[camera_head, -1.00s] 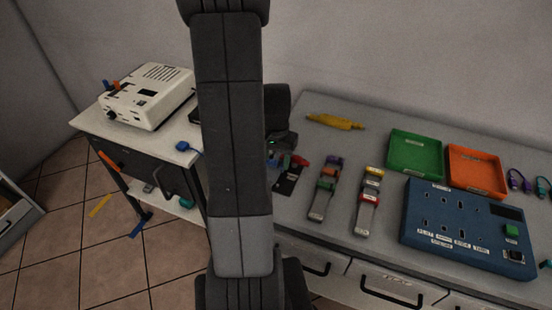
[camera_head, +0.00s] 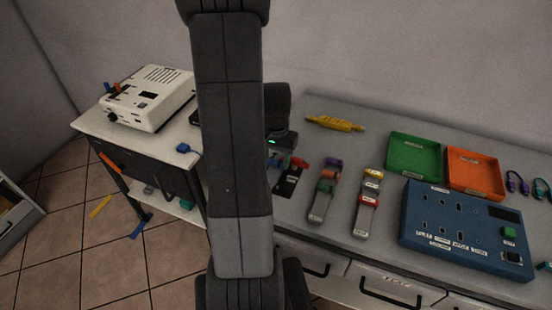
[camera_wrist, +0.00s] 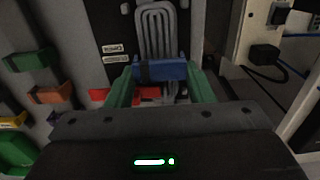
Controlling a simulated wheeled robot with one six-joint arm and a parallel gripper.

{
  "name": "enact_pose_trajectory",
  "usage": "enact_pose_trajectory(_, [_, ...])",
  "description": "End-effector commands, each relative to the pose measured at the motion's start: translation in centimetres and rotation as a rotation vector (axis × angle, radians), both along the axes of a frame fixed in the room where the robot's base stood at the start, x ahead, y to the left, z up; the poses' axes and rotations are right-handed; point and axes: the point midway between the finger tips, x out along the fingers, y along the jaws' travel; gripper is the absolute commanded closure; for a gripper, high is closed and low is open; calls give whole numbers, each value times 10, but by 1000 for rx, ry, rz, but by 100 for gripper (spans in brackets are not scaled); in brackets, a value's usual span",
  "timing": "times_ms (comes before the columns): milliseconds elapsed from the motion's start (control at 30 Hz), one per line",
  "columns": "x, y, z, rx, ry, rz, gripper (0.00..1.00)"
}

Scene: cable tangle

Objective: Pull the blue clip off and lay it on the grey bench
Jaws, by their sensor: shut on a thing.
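My gripper (camera_wrist: 162,86) has green fingers and is shut on the blue clip (camera_wrist: 160,70) in the wrist view. The clip lies crosswise between the fingertips, over a looped grey cable bundle (camera_wrist: 156,30) on a black board (camera_wrist: 115,31). I cannot tell whether the clip still touches the cables. A red clip (camera_wrist: 148,93) shows below it, between the fingers. In the head view my arm hides most of the gripper; the black board (camera_head: 288,181) and a red piece (camera_head: 300,162) show beside it. The grey bench (camera_head: 350,148) runs to the right.
Two clip strips (camera_head: 322,205) (camera_head: 364,217), a blue panel (camera_head: 420,235), green tray (camera_head: 414,137), orange tray (camera_head: 474,150) and yellow tool (camera_head: 334,123) occupy the bench. A white cart (camera_head: 150,150) stands left. Bare bench lies behind the strips.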

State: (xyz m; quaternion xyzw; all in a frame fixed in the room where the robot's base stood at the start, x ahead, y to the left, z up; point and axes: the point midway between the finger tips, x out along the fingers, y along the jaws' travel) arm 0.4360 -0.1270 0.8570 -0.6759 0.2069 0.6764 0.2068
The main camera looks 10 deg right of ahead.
Motion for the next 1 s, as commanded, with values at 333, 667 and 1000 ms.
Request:
enact_pose_trajectory(333, [0, 0, 20, 0, -1, 0, 76])
enact_pose_trajectory(667, [0, 0, 36, 0, -1, 0, 76])
enact_pose_trajectory(1000, [0, 0, 36, -1, -1, 0, 76])
